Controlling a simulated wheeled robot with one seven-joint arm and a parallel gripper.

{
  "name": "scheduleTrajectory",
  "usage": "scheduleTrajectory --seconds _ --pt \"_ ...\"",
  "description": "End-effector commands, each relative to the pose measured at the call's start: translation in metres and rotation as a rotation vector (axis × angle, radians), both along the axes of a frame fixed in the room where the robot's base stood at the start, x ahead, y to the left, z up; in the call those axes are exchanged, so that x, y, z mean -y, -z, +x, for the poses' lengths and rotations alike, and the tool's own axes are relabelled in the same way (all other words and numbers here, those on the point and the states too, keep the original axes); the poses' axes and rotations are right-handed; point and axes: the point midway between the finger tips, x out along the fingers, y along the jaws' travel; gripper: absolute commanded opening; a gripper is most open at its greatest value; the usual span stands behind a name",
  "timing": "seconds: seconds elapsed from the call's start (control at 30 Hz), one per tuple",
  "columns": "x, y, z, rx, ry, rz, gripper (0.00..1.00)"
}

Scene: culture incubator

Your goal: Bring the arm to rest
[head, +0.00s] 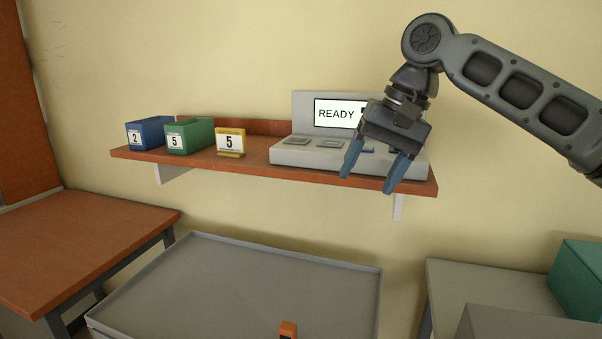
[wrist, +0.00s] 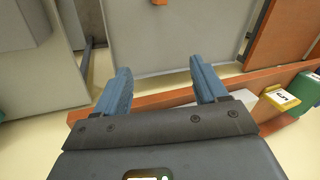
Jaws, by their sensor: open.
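My gripper (head: 372,176) hangs in front of the wall shelf in the head view, with its two blue fingers pointing down. The fingers are apart with nothing between them. In the wrist view my gripper (wrist: 160,84) also shows open and empty, above the shelf's front edge. The arm reaches in from the right of the head view, bent at the elbow. A grey device (head: 297,155) with a screen reading "READY" (head: 336,113) stands on the shelf behind my gripper, which hides part of it.
The shelf (head: 198,158) also holds a blue bin (head: 150,132) marked 2, a green bin (head: 190,135) marked 5 and a yellow card holder (head: 230,142) marked 5. Below are a grey tray (head: 240,285), a wooden table (head: 75,240) and a grey bench (head: 480,283) with a green box (head: 578,278).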

Motion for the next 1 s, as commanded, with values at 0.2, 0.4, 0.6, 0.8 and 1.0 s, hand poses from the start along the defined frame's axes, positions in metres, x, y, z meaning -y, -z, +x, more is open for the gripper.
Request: scheduleTrajectory --seconds 0.2,0.4,0.6,0.8,1.0 --pt "-0.07 0.061 -0.009 0.099 -0.081 0.243 0.72" --pt "-0.12 0.099 -0.023 0.21 -0.09 0.446 0.72" --pt "-0.153 0.13 -0.043 0.327 -0.044 0.618 0.72" --pt "-0.167 0.159 -0.066 0.449 0.052 0.739 0.72" --pt "-0.162 0.191 -0.095 0.573 0.18 0.793 0.72"
